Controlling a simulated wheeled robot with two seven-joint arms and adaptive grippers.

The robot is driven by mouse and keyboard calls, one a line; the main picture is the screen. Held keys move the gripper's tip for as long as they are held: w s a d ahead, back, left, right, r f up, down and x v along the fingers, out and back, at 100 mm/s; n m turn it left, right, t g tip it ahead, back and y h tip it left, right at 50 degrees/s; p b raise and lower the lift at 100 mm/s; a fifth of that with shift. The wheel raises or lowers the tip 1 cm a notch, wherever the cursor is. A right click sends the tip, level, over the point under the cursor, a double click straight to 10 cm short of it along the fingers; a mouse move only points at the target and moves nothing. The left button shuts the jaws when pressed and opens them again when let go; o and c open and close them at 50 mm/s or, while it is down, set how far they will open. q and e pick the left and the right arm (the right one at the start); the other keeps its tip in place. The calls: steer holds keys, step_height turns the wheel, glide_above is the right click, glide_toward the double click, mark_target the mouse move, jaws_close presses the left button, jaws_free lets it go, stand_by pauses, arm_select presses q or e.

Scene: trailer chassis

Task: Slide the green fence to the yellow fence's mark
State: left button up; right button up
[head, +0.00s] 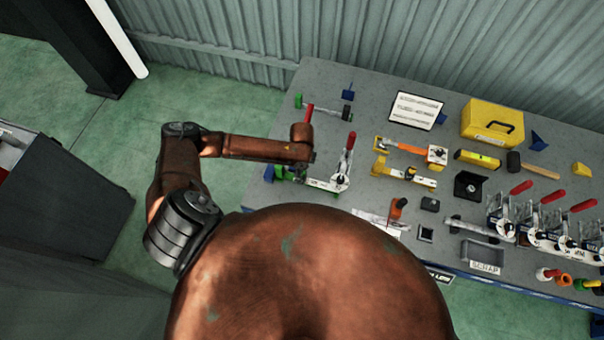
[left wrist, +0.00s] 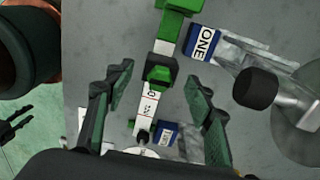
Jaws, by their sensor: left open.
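The green fence (left wrist: 159,77) is a small green block on a white marked scale (left wrist: 147,105) in the left wrist view. My left gripper (left wrist: 160,74) is open, with one finger on each side of the fence and gaps between. In the head view it is down at the bench's left, and its fingers are mostly hidden. The yellow fence (head: 379,168) is on a similar rail to the right. Its mark is too small to read. My right gripper is not identifiable in either view.
A blue block marked ONE (left wrist: 205,42) and a dark-tipped clamp (left wrist: 257,88) stand close right of the fence. Another blue block (left wrist: 165,133) is near the scale's lower end. A red-handled clamp (head: 346,160) stands beside my gripper. Several clamps (head: 540,220) crowd the right.

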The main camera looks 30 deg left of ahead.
arm_select(q)
steer(key=shift+f, duration=1.95)
steer(key=shift+c, duration=0.5)
jaws_close()
